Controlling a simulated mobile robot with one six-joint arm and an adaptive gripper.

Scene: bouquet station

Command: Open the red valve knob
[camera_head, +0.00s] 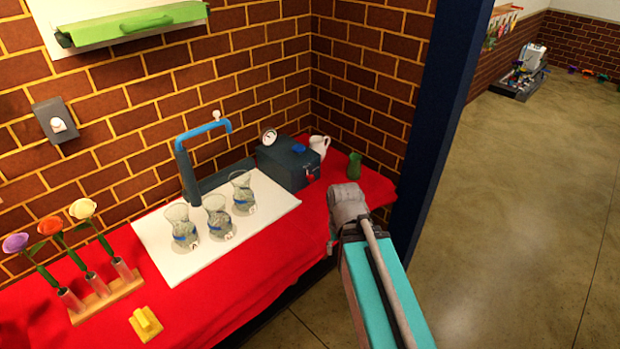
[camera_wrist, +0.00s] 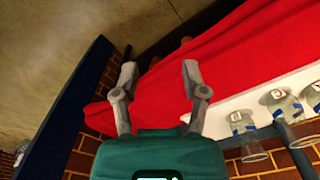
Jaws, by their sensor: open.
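The red valve knob (camera_head: 311,172) is a small red spot on the front right side of a dark grey box (camera_head: 285,163) at the back corner of the table. The box has a round white gauge and a blue part on top. The knob's setting is too small to tell, and I do not see it in the wrist view. My gripper (camera_wrist: 159,72) is open and empty over the red cloth in the wrist view. In the head view my arm reaches the table's right end, in front of the box, and hides most of the gripper.
Three glass vases (camera_head: 216,217) stand on a white mat (camera_head: 165,262) beside a blue-spouted tap (camera_head: 207,129). A white jug (camera_head: 320,145) and a green vase (camera_head: 354,165) stand right of the box. A dark blue post (camera_head: 440,125) rises right of the table. Flowers stand at left.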

